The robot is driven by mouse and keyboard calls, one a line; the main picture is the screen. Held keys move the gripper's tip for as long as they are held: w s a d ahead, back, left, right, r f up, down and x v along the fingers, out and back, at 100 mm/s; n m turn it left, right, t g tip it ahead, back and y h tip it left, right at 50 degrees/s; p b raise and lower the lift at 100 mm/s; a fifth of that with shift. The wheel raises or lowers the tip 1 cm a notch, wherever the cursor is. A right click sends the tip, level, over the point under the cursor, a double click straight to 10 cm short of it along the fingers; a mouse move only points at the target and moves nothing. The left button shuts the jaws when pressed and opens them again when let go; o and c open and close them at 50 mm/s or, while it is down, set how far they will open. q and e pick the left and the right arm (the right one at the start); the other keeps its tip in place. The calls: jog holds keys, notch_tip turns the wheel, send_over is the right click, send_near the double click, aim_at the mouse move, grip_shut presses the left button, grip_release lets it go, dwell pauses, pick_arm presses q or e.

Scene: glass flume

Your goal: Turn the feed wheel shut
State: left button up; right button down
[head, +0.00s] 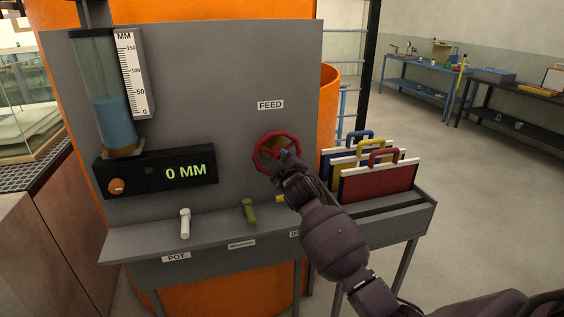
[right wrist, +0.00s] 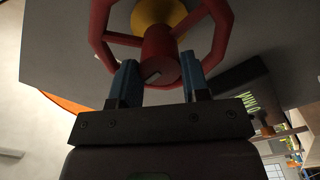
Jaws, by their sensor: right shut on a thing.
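The red feed wheel (head: 257,146) is mounted on a grey upright panel under a FEED label (head: 270,105). My right gripper (head: 286,160) is at the wheel's hub and covers its lower right part in the head view. In the right wrist view the blue fingers of the gripper (right wrist: 160,66) stand on either side of the round red hub of the wheel (right wrist: 158,62), shut on it. The spokes, the rim and a yellow piece behind the hub show there too. My left gripper is not in view.
A display (head: 186,171) reads 0 MM below a tube of blue liquid (head: 113,122). White (head: 185,223) and green (head: 249,211) handles stand on the ledge. Handled coloured boards (head: 378,185) are racked right of the wheel, close to my right arm. Open floor lies further right.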

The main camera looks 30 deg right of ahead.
jog(key=shift+f, duration=0.1)
jog(key=c, duration=0.6)
grip_release()
jog(key=v, duration=1)
jog(key=shift+s, duration=0.4)
